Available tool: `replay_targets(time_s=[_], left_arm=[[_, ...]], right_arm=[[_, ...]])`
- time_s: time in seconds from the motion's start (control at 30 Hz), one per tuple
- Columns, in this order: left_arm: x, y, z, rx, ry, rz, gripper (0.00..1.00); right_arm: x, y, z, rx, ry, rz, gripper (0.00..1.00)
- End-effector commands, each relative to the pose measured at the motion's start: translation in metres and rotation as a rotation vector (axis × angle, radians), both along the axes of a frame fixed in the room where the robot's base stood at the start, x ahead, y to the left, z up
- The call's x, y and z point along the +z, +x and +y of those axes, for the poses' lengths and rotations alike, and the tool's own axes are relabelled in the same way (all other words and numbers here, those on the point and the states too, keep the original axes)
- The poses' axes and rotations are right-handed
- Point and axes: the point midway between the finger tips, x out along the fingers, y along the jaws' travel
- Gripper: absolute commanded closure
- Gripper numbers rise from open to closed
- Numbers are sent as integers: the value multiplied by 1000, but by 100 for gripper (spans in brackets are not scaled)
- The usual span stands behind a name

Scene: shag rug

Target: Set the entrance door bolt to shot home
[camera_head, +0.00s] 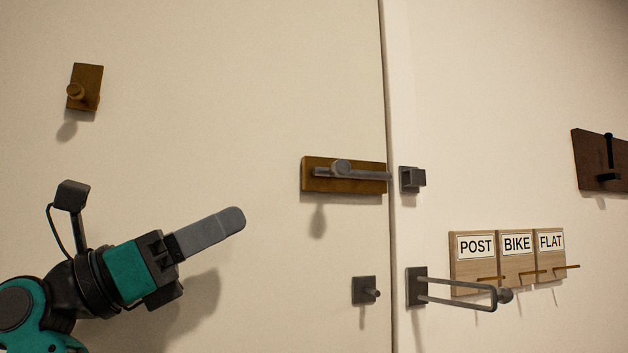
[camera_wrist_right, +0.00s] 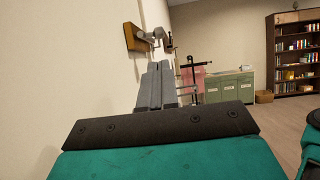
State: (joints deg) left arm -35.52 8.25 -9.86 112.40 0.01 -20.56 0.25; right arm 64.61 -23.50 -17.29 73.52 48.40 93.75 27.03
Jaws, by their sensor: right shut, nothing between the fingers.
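The door bolt is a grey rod (camera_head: 365,176) with a round knob (camera_head: 341,167) on a wooden plate (camera_head: 350,187), fixed near the right edge of the pale door (camera_head: 240,90). The rod's right end is at the door edge, with a gap to the dark keeper (camera_head: 412,180) on the frame. My right gripper (camera_head: 236,217) is shut and empty, left of and below the bolt, touching nothing that I can see. In the right wrist view the shut fingers (camera_wrist_right: 157,70) point towards the bolt plate (camera_wrist_right: 133,38) ahead. My left gripper is out of view.
Below the bolt are a small stud (camera_head: 364,291) on the door and a swing-bar guard (camera_head: 455,288) jutting from the frame. A wooden peg (camera_head: 86,88) is at upper left. POST, BIKE and FLAT hooks (camera_head: 508,257) are on the right wall. The door surface between gripper and bolt is clear.

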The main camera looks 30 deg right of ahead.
Motion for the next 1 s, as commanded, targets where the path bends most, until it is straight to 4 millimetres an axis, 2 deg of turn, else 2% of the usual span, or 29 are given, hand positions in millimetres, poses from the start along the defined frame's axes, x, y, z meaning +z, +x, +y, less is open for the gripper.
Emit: replay_targets(time_s=[0.4, 0.6, 0.77, 1.0], left_arm=[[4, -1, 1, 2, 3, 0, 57], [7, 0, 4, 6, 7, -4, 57], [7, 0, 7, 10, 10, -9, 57], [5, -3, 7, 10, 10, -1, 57]], right_arm=[[39, -14, -75, -1, 2, -2, 100], [53, -18, -102, -2, 0, -2, 100], [58, -20, -112, -2, -1, -1, 100], [58, -20, -113, -2, -3, 0, 100]])
